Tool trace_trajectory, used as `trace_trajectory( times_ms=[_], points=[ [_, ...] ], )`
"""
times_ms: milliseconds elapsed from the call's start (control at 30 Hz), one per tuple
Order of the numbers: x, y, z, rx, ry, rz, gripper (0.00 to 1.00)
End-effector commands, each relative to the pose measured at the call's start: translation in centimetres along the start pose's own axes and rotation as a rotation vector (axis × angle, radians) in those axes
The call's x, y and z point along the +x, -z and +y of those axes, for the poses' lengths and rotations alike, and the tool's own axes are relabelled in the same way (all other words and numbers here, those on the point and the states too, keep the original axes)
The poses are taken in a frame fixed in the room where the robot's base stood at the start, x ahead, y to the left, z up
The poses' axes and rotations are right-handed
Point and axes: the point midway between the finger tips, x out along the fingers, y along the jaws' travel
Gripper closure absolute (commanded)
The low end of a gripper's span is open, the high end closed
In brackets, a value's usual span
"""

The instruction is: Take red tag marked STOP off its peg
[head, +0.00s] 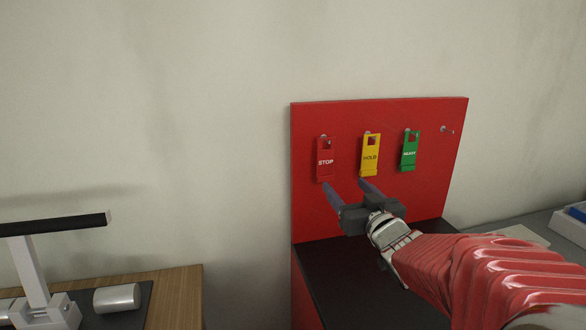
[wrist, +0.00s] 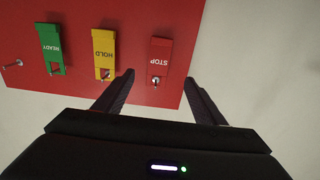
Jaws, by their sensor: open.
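The red tag marked STOP (head: 325,160) hangs on its peg at the left end of a red upright board (head: 390,194). In the wrist view, which is upside down, the STOP tag (wrist: 160,57) hangs from its peg (wrist: 155,82) ahead of my gripper (wrist: 160,80). My gripper is open and empty, with one finger on each side of the tag's line. In the head view my gripper (head: 344,182) has its fingertips just below the STOP and HOLD tags. Whether a fingertip touches the board or a tag I cannot tell.
A yellow HOLD tag (head: 370,155) hangs close right of STOP, and a green READY tag (head: 409,152) right of that. A bare peg (head: 444,129) is at the board's right. A black shelf (head: 345,285) lies below. A wooden table (head: 180,290) stands left.

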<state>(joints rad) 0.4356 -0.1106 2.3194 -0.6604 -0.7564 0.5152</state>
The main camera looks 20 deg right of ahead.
Motion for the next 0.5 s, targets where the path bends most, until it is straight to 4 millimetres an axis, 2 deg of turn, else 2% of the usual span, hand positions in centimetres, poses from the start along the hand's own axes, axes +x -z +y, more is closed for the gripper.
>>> trace_trajectory(
  times_ms=[267, 500],
  points=[
    [0.2, 0.0, 0.0, 0.0, 0.0, -0.002, 0.36],
    [2.4, -0.1, 0.0, 0.0, 0.0, -0.004, 0.36]
  ],
)
